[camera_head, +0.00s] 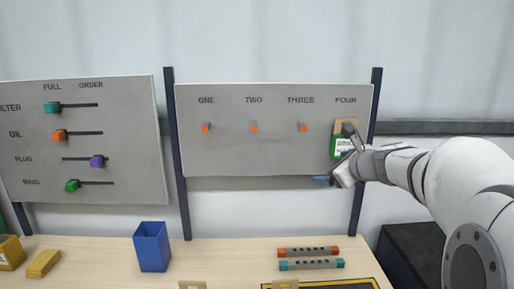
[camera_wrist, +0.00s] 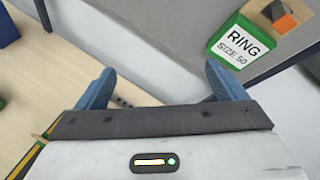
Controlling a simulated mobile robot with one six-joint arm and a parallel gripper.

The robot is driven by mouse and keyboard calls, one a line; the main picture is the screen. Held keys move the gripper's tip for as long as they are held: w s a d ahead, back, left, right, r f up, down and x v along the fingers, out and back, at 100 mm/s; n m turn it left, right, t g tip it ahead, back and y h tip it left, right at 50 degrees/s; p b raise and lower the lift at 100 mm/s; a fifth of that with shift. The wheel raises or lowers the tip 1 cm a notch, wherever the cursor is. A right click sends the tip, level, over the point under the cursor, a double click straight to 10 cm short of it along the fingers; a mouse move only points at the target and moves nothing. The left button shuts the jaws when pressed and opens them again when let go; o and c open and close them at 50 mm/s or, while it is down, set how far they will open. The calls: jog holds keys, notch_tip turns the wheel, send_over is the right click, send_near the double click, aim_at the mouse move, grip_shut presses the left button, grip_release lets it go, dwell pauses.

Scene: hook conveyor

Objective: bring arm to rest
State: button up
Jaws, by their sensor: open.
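A green card with a white face (camera_head: 342,146) hangs under FOUR, partly hidden by my wrist. In the wrist view the green card (camera_wrist: 240,43) reads RING SIZE 50 and hangs by an orange hook (camera_wrist: 286,24), apart from the fingers.
Hooks ONE (camera_head: 206,127), TWO (camera_head: 254,127) and THREE (camera_head: 303,127) are bare. A slider board (camera_head: 85,140) stands left.

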jog(key=s+a+f+n+g, duration=0.3)
jog(key=s+a+f+n, duration=0.2)
jog(key=s+a+n, duration=0.3)
jog(key=s+f+n+g+h, duration=0.1)
jog(key=s+f+n+g, duration=0.1)
jog(key=s+f+n, duration=0.2)
jog(key=s+f+n+g+h, duration=0.1)
jog(key=s+f+n, duration=0.3)
jog(key=s+n, duration=0.4)
jog(key=s+f+n+g+h, duration=0.1)
jog(key=s+f+n+g, duration=0.2)
jog(key=s+n, duration=0.4)
jog(key=s+f, duration=0.1)
jog(key=s, duration=0.2)
jog(key=shift+d+f+g+h, duration=0.15)
jog(key=shift+d+g+h, duration=0.15)
jog(key=shift+d, duration=0.05)
jog(key=shift+w, duration=0.1)
jog(key=shift+c, duration=0.2)
